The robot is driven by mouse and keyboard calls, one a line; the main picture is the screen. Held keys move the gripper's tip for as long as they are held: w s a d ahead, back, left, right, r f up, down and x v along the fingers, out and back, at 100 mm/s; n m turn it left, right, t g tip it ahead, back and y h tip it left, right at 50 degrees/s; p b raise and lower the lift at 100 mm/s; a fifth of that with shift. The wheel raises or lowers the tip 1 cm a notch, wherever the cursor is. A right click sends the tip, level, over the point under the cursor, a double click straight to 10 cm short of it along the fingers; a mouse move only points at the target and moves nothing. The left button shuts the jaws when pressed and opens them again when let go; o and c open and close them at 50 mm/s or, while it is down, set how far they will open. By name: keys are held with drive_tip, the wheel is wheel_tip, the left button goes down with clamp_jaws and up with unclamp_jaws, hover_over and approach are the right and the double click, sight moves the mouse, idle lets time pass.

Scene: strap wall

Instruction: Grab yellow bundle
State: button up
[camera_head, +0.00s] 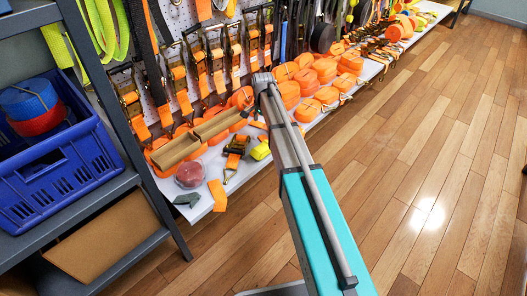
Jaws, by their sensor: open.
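A small yellow bundle (261,151) lies on the white shelf (217,163) along the wall, left of centre. It sits just left of a long grey and teal piece that rises from the bottom of the picture, and its right side is close to that piece. An orange strap with a dark ratchet buckle (236,146) lies beside it on the left. Nothing is seen holding the bundle. I cannot make out my gripper's fingers in this view.
Several orange strap rolls (303,83) crowd the shelf behind. Two brown channel-like pieces (176,152) and a reddish round roll (189,174) are to the left. A blue crate (62,163) stands on a dark rack. The wooden floor (430,150) at right is clear.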

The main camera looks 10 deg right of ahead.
sight(263, 147)
drive_tip(key=shift+f, duration=0.1)
wheel_tip(263, 147, down, 8)
drive_tip(key=b, duration=0.8)
drive_tip(key=shift+f+b, duration=0.2)
drive_tip(key=shift+b, duration=0.15)
drive_tip(key=shift+w+f+b, duration=0.1)
drive_tip(key=shift+f+b, duration=2.5)
drive_tip(key=c, duration=1.1)
drive_tip(key=shift+r, duration=0.15)
